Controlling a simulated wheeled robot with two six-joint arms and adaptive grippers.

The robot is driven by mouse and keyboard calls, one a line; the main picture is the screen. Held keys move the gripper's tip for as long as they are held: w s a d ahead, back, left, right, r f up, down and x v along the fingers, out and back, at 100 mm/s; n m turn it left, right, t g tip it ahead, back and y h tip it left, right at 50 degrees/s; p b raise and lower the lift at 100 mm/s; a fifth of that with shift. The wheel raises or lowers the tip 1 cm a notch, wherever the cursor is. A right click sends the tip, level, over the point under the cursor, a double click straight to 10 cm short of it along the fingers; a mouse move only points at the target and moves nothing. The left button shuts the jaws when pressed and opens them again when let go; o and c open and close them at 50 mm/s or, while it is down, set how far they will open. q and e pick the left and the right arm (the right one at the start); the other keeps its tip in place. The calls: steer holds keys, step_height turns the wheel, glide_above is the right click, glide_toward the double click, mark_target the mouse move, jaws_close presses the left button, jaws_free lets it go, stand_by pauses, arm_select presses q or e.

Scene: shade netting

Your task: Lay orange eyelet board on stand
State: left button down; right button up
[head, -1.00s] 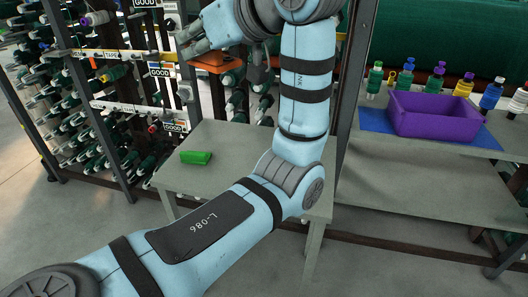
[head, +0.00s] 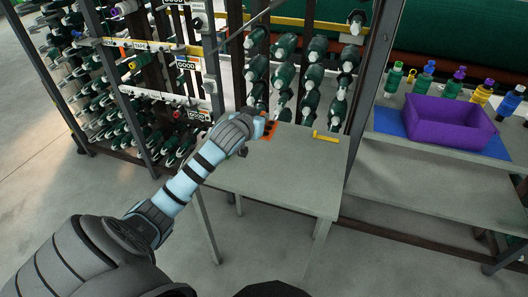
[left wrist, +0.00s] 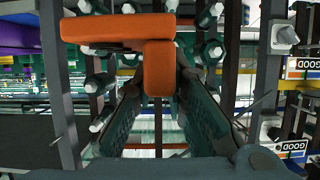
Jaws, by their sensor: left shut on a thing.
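The orange eyelet board (head: 268,129) is in my left gripper (head: 258,124), at the back left edge of the grey table (head: 285,180). In the left wrist view the orange board (left wrist: 158,70) lies between the two dark fingers of the left gripper (left wrist: 162,85), which are shut on it. An orange bar runs across its top there. I cannot tell whether the board touches the tabletop. No separate stand can be made out; the grey table is the nearest support. My right gripper is not in view.
A yellow angled piece (head: 325,136) lies at the table's back right. A green block (head: 243,152) is mostly hidden behind my left wrist. Racks of green spools (head: 312,75) stand close behind. A purple bin (head: 440,125) is on the right shelf. The table's front is clear.

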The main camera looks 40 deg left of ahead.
arm_select(q)
step_height(320, 180, down, 10)
steer(key=shift+a+b, duration=0.1)
steer(key=shift+b, duration=1.05)
steer(key=shift+f+b, duration=0.6)
steer(key=shift+f, duration=1.35)
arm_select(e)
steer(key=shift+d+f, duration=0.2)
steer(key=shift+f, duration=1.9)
arm_select(q)
steer(key=shift+f, duration=0.15)
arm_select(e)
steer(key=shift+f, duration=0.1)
arm_select(q)
steer(key=c, duration=1.6)
jaws_free()
steer(key=shift+r, duration=0.2)
steer(key=p+v, duration=0.3)
steer(key=v, duration=0.9)
steer(key=shift+p, duration=0.4)
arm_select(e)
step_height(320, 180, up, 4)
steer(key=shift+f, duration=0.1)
